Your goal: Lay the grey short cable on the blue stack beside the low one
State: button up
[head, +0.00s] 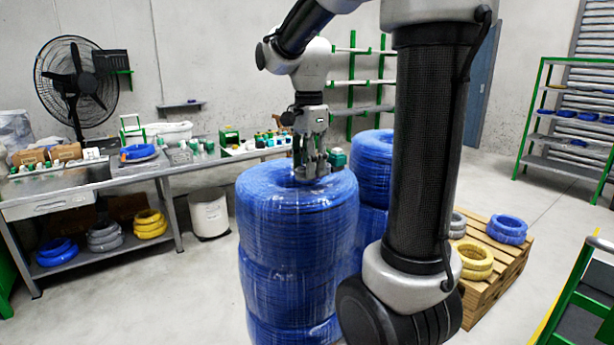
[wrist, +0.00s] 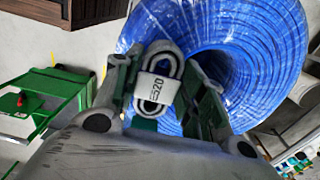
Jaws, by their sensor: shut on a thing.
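My gripper (head: 312,170) is over the top of the near blue stack (head: 297,245), a tall pile of wrapped blue coils. In the wrist view my gripper (wrist: 162,80) is shut on the grey short cable (wrist: 169,66), a small looped bundle with a white printed label. Behind the cable is the blue coil top (wrist: 270,30) with its dark round hollow. The cable lies across the coil's edge in that view; I cannot tell whether it touches. In the head view the cable is not clear. A second blue stack (head: 372,160) stands behind, partly hidden by my arm.
A workbench (head: 60,185) with small items runs along the left wall, with a white bin (head: 209,214) beside it. A wooden pallet (head: 490,285) with yellow, blue and grey coils is at right. A green shelf rack (head: 545,125) stands far right. Open floor lies between.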

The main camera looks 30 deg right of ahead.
jog(key=shift+f, duration=1.65)
jog(key=shift+f, duration=0.1)
jog(key=o, duration=1)
notch_tip(320, 180, up, 12)
jog(key=shift+f, duration=0.1)
jog(key=shift+s+a+n, duration=0.1)
jog(key=shift+s+n, duration=0.2)
jog(key=shift+s, duration=0.1)
jog(key=s+a+f+n+t, duration=0.1)
jog(key=s+f+n, duration=0.2)
jog(key=s+n, duration=0.2)
jog(key=s+a+f+n+t, duration=0.1)
jog(key=s+f+n+t, duration=0.1)
jog(key=s+n, duration=0.3)
jog(key=s+a+f+n+t, duration=0.1)
jog(key=s+f+n, duration=0.3)
jog(key=n, duration=0.3)
jog(key=shift+s+f, duration=0.1)
jog(key=shift+s, duration=0.8)
